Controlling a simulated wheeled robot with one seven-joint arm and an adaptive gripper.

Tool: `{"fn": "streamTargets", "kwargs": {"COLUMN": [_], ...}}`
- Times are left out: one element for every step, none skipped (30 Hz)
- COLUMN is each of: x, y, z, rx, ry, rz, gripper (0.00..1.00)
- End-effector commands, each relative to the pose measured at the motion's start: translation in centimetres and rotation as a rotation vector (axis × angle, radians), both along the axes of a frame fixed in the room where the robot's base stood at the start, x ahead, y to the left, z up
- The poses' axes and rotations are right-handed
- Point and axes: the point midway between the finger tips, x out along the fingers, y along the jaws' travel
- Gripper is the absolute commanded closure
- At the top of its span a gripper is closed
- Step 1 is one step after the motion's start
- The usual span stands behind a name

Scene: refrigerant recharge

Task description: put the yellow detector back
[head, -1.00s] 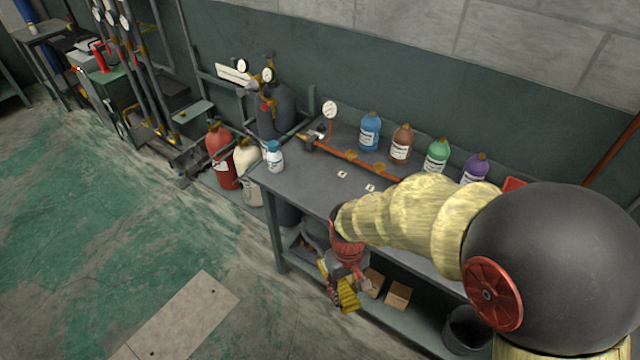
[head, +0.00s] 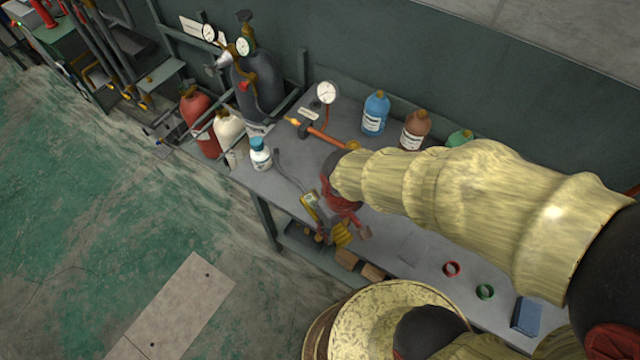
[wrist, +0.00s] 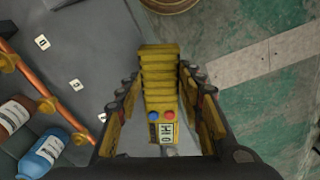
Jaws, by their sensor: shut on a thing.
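The yellow detector (head: 311,204) is held in my gripper (head: 335,218) at the bench's front edge in the head view. Its thin dark probe bends up and left over the bench top, towards the white, blue-capped bottle. In the wrist view, the detector (wrist: 160,100) lies between both fingers of my gripper (wrist: 158,105). Its ribbed yellow body points up the picture, and red and blue buttons and a small label show on its face. The fingers are shut on it from both sides. Whether the detector touches the bench is not clear.
The grey bench (head: 290,165) holds a white, blue-capped bottle (head: 260,155), a gauge (head: 326,93), an orange pipe (head: 325,137) and a blue bottle (head: 375,113). Red (head: 452,268) and green (head: 485,291) rings lie to the right. Open floor (head: 110,210) is at left.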

Motion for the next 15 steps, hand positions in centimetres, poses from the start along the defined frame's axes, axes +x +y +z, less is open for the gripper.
{"fn": "streamTargets", "kwargs": {"x": [0.7, 1.3, 2.1, 2.7, 3.4, 4.3, 5.0, 5.7, 6.5, 7.3, 7.9, 8.8, 9.1, 9.5, 10.1], "y": [0.0, 0.0, 0.1, 0.1, 0.1, 0.2, 0.2, 0.3, 0.3, 0.4, 0.4, 0.4, 0.4, 0.5, 0.5], "z": [-0.5, -0.7, -1.2, -1.4, -1.8, -2.2, -2.5, -2.8, -3.2, -3.5, -3.8, -4.2, -4.9, -5.5, -6.2], "rx": [-0.001, -0.001, -0.002, -0.001, -0.001, 0.0, -0.001, -0.001, 0.0, -0.001, -0.001, 0.0, -0.001, -0.002, -0.001], "ry": [0.002, 0.002, 0.003, 0.003, 0.003, 0.003, 0.003, 0.003, 0.003, 0.002, 0.002, 0.002, 0.004, 0.006, 0.004], "rz": [-0.002, -0.002, -0.002, -0.003, -0.004, -0.003, -0.002, -0.003, -0.004, -0.003, -0.003, -0.002, -0.002, -0.002, -0.002], "gripper": [0.85, 0.85, 0.85, 0.85, 0.85, 0.85, 0.85, 0.85, 0.85, 0.85, 0.85, 0.85, 0.85, 0.85, 0.85]}}
